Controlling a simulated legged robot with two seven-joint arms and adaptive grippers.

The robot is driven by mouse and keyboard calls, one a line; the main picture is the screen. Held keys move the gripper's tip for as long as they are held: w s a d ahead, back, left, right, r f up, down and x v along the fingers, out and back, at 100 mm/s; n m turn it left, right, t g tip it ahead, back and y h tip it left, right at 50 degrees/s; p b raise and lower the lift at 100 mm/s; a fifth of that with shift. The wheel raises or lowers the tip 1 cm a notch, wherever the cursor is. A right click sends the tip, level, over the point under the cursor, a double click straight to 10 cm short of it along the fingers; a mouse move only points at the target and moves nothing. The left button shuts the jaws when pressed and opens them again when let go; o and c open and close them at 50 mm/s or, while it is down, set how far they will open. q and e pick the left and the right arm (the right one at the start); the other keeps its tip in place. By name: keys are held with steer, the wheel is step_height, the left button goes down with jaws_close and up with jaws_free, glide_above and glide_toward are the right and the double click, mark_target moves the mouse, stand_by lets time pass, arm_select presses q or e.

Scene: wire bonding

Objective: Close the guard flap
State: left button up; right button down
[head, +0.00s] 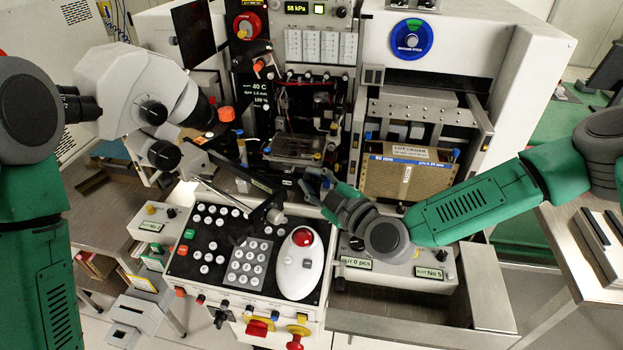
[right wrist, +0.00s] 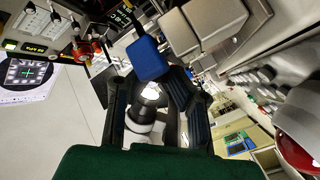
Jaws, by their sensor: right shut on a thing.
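A clear, dark-edged panel (head: 298,148), which looks like the guard flap, lies in the middle of the machine front in the head view. My right gripper (head: 318,182) is just in front of and below it, over the back of the control panel. In the right wrist view, a blue tab (right wrist: 150,58) sits at the fingertips of my right gripper (right wrist: 150,85), and the gripper is shut on it. How the tab joins the panel is hidden. My left forearm (head: 55,270) hangs at the left edge; its gripper is out of the picture.
A microscope (head: 150,90) stands at the left. The control panel (head: 190,262) has buttons and a white mouse-like device (head: 298,270) with a red button. A brown magazine (head: 405,175) stands behind my right arm. An open metal drawer (head: 420,318) is below it.

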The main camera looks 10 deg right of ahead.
steer(key=shift+w+d+r+m+g+p, duration=0.15)
steer(key=shift+w+r+m+g+p, duration=0.45)
steer(key=shift+r+p, duration=0.15)
steer(key=shift+w+d+r+m+g+h+p, duration=0.2)
steer(key=shift+w+r+m+g+h+p, duration=0.3)
steer(key=shift+w+m+g+p, duration=0.1)
steer(key=shift+w+d+r+m+g, duration=0.15)
steer(key=shift+w+m+g, duration=0.25)
steer(key=shift+w+g, duration=0.1)
steer(key=shift+w+d+r, duration=0.2)
steer(key=shift+w+r, duration=0.1)
steer(key=shift+w, duration=0.3)
steer(key=c, duration=1.5)
jaws_free()
steer(key=shift+c, duration=0.2)
steer(key=shift+f, duration=0.1)
